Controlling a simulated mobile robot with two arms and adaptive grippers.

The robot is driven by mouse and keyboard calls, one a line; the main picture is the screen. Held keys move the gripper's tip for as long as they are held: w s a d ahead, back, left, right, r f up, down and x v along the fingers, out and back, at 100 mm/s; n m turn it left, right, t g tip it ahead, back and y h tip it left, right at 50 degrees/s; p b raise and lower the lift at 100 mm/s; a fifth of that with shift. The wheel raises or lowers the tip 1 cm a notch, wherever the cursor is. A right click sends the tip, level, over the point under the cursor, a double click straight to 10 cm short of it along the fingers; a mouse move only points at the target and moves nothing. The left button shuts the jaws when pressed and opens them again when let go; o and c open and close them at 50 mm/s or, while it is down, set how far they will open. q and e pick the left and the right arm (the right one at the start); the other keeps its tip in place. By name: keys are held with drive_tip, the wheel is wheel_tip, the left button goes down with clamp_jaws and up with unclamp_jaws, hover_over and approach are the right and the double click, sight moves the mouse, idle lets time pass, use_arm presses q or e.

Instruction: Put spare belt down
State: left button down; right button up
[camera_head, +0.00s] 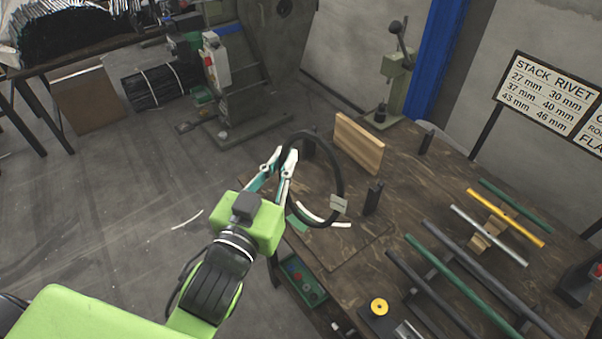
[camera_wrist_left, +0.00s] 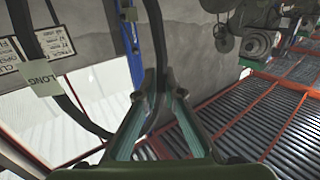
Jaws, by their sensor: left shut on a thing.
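My left gripper (camera_head: 281,160) is shut on the spare belt (camera_head: 342,175), a large black loop with a pale tag (camera_head: 339,204). The belt hangs from the fingertips over the near left part of the brown workbench (camera_head: 345,258). I cannot tell whether its lower edge touches the bench. In the left wrist view the belt (camera_wrist_left: 82,117) curves down the left side, and its tag (camera_wrist_left: 40,79) reads "LONG". The fingertips (camera_wrist_left: 160,82) there close around the belt. My right gripper is not in view.
A wooden block (camera_head: 358,143) and a black upright post (camera_head: 373,197) stand near the belt on the bench. Several rods (camera_head: 458,280) lie across its right side. A green lever press (camera_head: 395,75) stands at the back. A bin (camera_head: 303,280) sits below the front edge.

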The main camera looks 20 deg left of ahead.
use_arm(q)
drive_tip(key=w+a+f+p, duration=0.1)
drive_tip(key=w+f, duration=1.1)
drive_tip(key=shift+p, duration=0.3)
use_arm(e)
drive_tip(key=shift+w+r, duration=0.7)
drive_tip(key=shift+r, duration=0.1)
use_arm(q)
drive_tip(key=shift+f, duration=0.15)
drive_tip(key=shift+f, duration=0.15)
drive_tip(key=c, duration=2.2)
unclamp_jaws()
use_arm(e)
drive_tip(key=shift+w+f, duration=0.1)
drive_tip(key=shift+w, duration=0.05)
use_arm(q)
drive_tip(key=shift+o, duration=0.2)
